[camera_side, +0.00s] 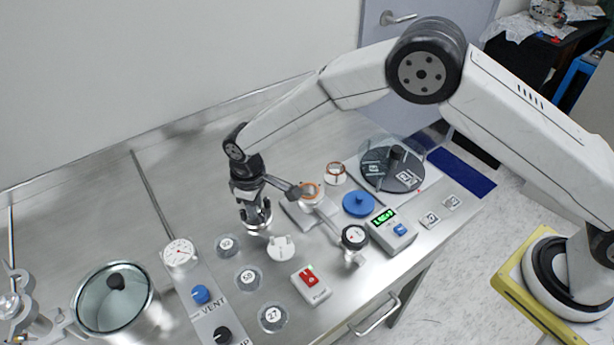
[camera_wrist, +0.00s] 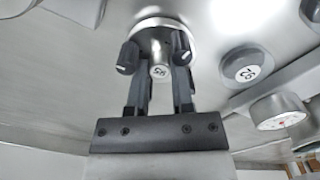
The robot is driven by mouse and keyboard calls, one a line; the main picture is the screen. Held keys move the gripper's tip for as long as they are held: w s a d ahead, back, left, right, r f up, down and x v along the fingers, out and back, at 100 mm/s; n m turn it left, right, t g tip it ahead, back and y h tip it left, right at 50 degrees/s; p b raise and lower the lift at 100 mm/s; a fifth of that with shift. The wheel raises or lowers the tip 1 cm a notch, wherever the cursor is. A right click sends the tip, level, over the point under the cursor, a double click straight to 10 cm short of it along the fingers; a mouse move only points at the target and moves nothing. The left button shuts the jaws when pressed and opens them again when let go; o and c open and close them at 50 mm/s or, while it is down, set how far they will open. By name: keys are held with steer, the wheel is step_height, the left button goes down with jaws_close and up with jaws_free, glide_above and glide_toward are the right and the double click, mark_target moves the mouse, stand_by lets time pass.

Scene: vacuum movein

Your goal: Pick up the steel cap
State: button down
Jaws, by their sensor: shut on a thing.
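My gripper (camera_side: 257,217) points down over the steel bench, left of the middle in the side view. Its two dark fingers are shut on the steel cap (camera_side: 258,226). In the wrist view my gripper (camera_wrist: 155,53) has its fingertips on either side of the cap's small labelled knob (camera_wrist: 160,73). The cap's round, shiny rim (camera_wrist: 160,25) shows beyond the fingers. The fingers hide part of the cap, and I cannot tell whether it touches the bench.
Labelled discs 92 (camera_side: 227,246), 58 (camera_side: 248,279) and 27 (camera_side: 271,318) lie nearby. A white fitting (camera_side: 282,248) is close right, with a red switch box (camera_side: 311,284) below. A glass-lidded pot (camera_side: 115,300) stands left. The bench behind my gripper is clear.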

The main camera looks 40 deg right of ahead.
steer(key=shift+r, duration=0.8)
steer(key=s+d+r, duration=0.2)
steer(key=s+r, duration=0.3)
steer(key=s, duration=0.1)
steer(key=s+d+r, duration=0.3)
steer(key=s+r, duration=0.3)
steer(key=shift+s+d, duration=0.35)
steer(key=shift+s, duration=0.05)
steer(key=shift+w, duration=0.1)
steer(key=w+d, duration=0.5)
steer(key=w, duration=0.3)
steer(key=shift+d+r, duration=0.15)
steer(key=shift+r, duration=0.2)
steer(key=shift+f, duration=0.15)
